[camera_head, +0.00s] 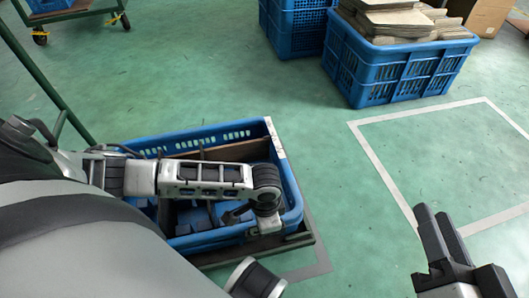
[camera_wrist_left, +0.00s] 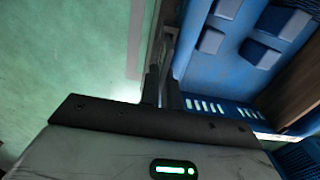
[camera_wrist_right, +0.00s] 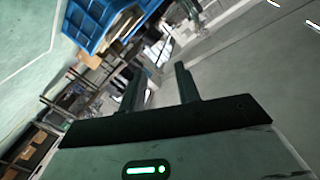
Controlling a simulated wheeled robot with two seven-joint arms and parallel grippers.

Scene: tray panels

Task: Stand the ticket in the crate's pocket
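The blue crate (camera_head: 292,190) sits on a low trolley under my left arm, with several blue blocks inside. A pale strip (camera_head: 275,138) lies along its right rim; I cannot tell whether this is the ticket or the pocket. My left gripper (camera_wrist_left: 161,85) is at the crate's edge, its fingers close together. A thin pale edge (camera_wrist_left: 164,40) shows just beyond the fingertips. I cannot tell whether the ticket is between them. My right gripper (camera_head: 462,255) is open and empty over the floor; its parted fingers also show in the right wrist view (camera_wrist_right: 158,85).
A blue crate of flat boards (camera_head: 385,75) stands at the back right beside another blue crate (camera_head: 290,30). A trolley (camera_head: 80,12) stands at the back left. The green floor between them is clear, with a pale taped outline (camera_head: 375,160).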

